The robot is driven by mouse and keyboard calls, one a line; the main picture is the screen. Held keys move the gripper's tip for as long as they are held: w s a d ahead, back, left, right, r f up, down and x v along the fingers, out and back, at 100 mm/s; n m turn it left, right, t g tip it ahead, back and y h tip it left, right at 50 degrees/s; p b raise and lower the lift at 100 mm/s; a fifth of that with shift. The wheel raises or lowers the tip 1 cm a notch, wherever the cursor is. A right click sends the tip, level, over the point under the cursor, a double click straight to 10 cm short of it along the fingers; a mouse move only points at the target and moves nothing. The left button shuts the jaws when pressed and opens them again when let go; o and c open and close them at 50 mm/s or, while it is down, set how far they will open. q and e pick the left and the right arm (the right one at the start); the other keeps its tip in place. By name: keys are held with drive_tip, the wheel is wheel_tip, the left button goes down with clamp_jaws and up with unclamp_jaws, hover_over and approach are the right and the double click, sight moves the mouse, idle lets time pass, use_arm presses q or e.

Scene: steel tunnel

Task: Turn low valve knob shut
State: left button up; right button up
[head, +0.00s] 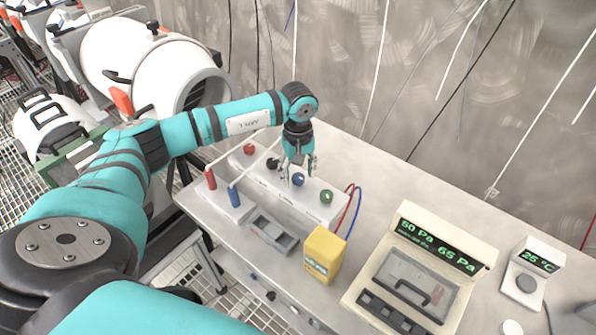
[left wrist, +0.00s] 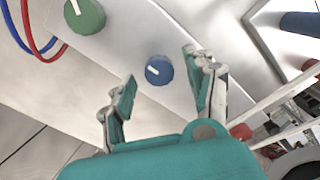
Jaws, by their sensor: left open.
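A white valve box (head: 322,211) on the bench carries a row of round knobs. A blue knob (head: 298,180) with a white mark sits on its top, between a black knob (head: 272,164) and a green knob (head: 326,196); a red knob (head: 250,149) is at the far end. I cannot read which one is labelled low. My left gripper (head: 298,171) is open, pointing down over the blue knob. In the left wrist view the blue knob (left wrist: 159,70) shows between the spread fingers (left wrist: 160,82), with space on both sides; the green knob (left wrist: 84,15) is upper left. My right gripper is out of view.
Red and blue levers (head: 235,196) stand on a small box beside the valve box. A yellow meter (head: 324,254), a pressure display reading 50 Pa and 65 Pa (head: 438,245) and a 25 °C display (head: 537,258) stand to the right. Red and blue hoses (head: 357,213) rise near the green knob.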

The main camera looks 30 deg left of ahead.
use_arm(q)
drive_tip(key=shift+f, duration=0.45)
drive_tip(key=shift+c, duration=0.2)
clamp_jaws()
